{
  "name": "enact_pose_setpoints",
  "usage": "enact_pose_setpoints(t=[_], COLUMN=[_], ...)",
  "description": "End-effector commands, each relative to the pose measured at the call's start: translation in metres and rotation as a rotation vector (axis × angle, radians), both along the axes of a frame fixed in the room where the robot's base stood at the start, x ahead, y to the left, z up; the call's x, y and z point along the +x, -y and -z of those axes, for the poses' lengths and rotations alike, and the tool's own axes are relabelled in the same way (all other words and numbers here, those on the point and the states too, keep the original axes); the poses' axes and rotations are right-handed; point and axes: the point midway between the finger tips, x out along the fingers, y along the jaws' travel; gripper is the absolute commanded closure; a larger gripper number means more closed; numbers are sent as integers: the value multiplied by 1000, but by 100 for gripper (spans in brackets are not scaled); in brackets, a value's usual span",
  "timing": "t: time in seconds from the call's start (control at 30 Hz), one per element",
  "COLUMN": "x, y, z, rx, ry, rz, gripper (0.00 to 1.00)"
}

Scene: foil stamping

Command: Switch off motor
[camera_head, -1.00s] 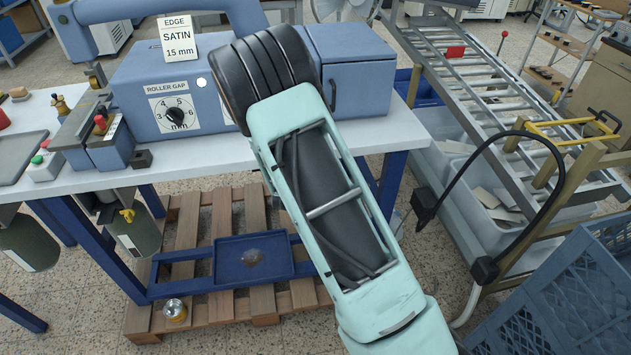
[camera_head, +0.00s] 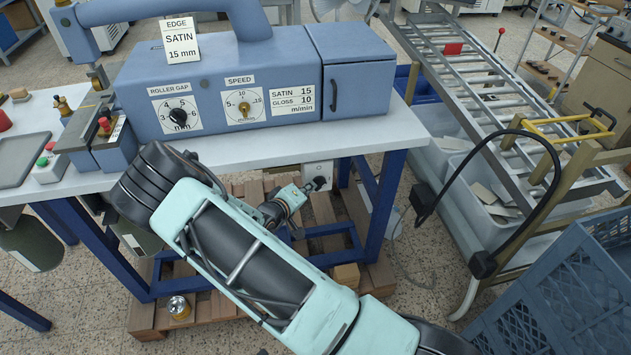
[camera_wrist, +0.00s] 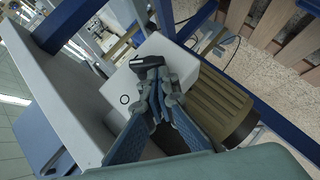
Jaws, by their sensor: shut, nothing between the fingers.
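A white box (camera_head: 319,171) hangs under the bench edge, and it fills the middle of the wrist view (camera_wrist: 112,112). A black switch part (camera_wrist: 120,68) shows on its face. My gripper (camera_head: 308,186) is shut and empty beside the box. In the wrist view its fingertips (camera_wrist: 150,64) are right at the black part; whether they touch it is unclear. A ribbed olive-brown motor body (camera_wrist: 215,102) is beside the box.
The white bench top (camera_head: 260,150) and its blue legs (camera_head: 385,200) are close around my arm. A wooden pallet (camera_head: 150,315) lies beneath. A blue crate (camera_head: 560,290) and a roller conveyor (camera_head: 480,80) stand at the right.

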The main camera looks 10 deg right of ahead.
Motion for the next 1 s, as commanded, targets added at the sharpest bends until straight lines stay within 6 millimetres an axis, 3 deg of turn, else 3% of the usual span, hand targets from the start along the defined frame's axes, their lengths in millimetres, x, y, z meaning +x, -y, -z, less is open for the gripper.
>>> enact_pose_setpoints(t=[0.5,0.57,1.0], x=[0,0,1], y=[2,1,5], z=[24,15,15], rx=[-412,-404,-400], ry=[1,1,1], rz=[1,2,2], gripper=[100,100,100])
